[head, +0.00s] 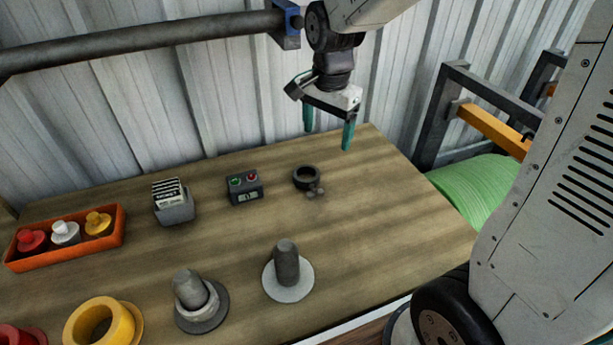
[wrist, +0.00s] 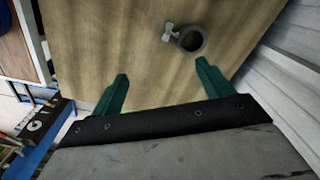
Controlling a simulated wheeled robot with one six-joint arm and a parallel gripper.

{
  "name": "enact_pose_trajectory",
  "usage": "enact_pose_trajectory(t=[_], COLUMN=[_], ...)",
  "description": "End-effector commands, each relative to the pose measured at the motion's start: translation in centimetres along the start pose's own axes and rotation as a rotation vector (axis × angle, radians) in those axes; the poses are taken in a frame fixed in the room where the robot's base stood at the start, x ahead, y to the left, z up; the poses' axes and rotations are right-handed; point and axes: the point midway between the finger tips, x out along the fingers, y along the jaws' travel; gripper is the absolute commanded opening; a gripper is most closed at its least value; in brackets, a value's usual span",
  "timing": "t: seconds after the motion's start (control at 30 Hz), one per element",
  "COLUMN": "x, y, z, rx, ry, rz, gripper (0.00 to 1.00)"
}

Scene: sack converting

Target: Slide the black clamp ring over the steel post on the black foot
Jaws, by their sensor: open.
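The black clamp ring (head: 300,184) lies flat on the wooden table, with a small screw knob on its near side; it also shows in the wrist view (wrist: 202,46), beyond the fingertips. A grey steel post (head: 187,288) stands upright on a dark, black-looking foot (head: 204,323), with a pale collar around its base. A second grey post (head: 286,264) stands on a pale round foot (head: 288,292). My gripper (head: 329,140) is open and empty, in the air above the table's back edge, behind and to the right of the ring. Its green fingers also show in the wrist view (wrist: 161,70).
A grey button box (head: 244,190) and a card holder (head: 175,208) stand left of the ring. An orange tray (head: 66,252) of bottles is at far left, a yellow ring (head: 92,318) at front left. Corrugated wall rises behind; the table right of the ring is clear.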

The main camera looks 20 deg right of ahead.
Motion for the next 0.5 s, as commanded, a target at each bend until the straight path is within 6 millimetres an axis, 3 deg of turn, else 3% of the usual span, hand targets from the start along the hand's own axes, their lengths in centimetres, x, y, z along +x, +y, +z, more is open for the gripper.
enact_pose_trajectory(t=[0.03, 0.2, 0.33, 0.5], x=[1.8, 6.8, 9.5, 11.4], y=[-1.6, -5.6, -7.4, -8.4], z=[-0.6, -2.2, -2.9, -3.2], rx=[0.075, 0.317, 0.44, 0.517], ry=[-0.007, -0.01, -0.01, -0.01], rz=[0.013, 0.029, 0.035, 0.038], gripper=[0.79, 0.79, 0.79, 0.79])
